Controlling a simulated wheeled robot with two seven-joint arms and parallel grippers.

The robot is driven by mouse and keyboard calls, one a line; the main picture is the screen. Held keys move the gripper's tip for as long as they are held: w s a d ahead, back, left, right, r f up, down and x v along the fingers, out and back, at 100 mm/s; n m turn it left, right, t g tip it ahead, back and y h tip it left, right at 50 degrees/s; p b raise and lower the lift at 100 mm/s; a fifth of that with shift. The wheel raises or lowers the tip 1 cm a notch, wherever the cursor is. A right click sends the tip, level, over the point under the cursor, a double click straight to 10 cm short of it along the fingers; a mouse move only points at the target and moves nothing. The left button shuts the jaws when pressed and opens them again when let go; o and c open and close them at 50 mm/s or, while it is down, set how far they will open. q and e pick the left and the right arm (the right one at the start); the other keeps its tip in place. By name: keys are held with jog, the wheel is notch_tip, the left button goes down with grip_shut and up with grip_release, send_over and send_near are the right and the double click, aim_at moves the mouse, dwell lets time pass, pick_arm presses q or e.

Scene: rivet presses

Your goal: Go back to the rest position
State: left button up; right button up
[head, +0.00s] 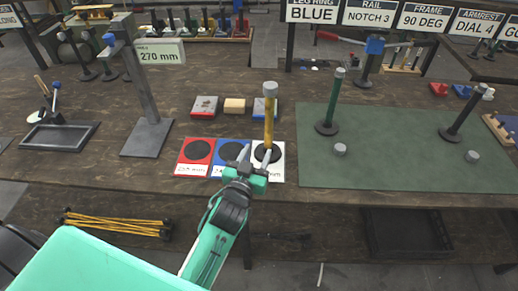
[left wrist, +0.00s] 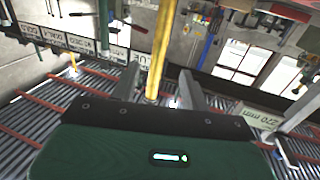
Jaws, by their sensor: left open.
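My left gripper (head: 258,154) is at the front middle of the table in the head view, over the blue and white pads. Its two fingers are apart. A yellow post with a grey cap (head: 269,115) stands upright on a black base over the white pad (head: 277,173), at the fingers. In the left wrist view the yellow post (left wrist: 161,45) rises between the spread fingers of the left gripper (left wrist: 160,72); whether a finger touches it, I cannot tell. My right gripper is not in view.
A red pad (head: 194,168) and a blue pad (head: 229,172) lie left of the white one. A grey stand with a 270 mm sign (head: 160,52) and a dark tray (head: 62,136) are left.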

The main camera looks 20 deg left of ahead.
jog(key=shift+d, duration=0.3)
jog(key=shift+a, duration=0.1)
